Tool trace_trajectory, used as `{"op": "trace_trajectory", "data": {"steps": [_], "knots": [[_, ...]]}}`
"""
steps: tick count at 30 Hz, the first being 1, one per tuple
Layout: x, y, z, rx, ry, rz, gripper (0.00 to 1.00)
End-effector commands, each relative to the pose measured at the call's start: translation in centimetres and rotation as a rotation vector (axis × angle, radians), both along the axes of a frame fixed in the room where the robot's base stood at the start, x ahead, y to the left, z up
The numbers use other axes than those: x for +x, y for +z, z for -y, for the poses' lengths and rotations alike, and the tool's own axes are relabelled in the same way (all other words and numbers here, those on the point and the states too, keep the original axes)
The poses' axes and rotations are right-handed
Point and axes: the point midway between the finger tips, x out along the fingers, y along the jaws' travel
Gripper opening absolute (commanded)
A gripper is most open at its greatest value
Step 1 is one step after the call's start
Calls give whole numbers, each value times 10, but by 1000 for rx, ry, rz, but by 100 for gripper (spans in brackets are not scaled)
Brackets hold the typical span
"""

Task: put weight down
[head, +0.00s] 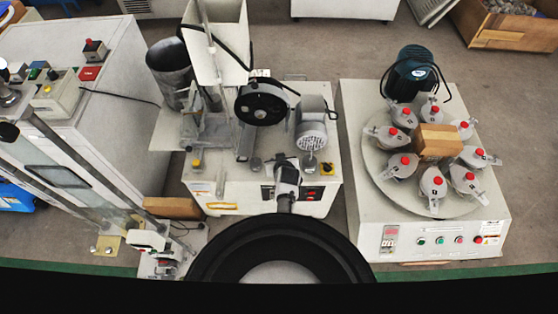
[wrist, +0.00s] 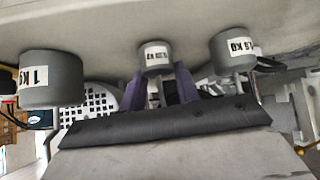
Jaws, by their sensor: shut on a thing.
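In the wrist view my gripper (wrist: 160,76) has its two purple fingers on either side of a small grey cylindrical weight (wrist: 155,57) with a white label. The gripper is shut on this weight. The label is too small to read surely. A larger grey weight marked 1 KG (wrist: 52,80) is at the left, and another labelled grey weight (wrist: 232,48) is at the right. Both are apart from my fingers. Whether the held weight touches the pale surface beyond it, I cannot tell. I cannot make out the weights or the fingers in the head view.
A pale panel (wrist: 130,18) spans the top of the wrist view. In the head view, a machine with a black wheel (head: 262,104) stands in the middle. A round table (head: 384,185) with several red-capped containers is at the right. A grey cabinet (head: 75,125) stands at the left.

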Motion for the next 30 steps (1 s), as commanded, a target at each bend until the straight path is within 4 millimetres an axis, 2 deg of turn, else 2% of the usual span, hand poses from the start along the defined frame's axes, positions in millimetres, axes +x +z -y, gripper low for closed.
{"op": "trace_trajectory", "data": {"steps": [7,8,12,23,26,30], "knots": [[0,-3,0,-1,1,1,0],[0,-3,0,0,0,-1,34],[0,-2,0,0,0,-1,53],[0,2,0,0,0,-1,54],[-7,5,1,0,1,-2,54],[-22,21,3,0,0,-1,54]]}}
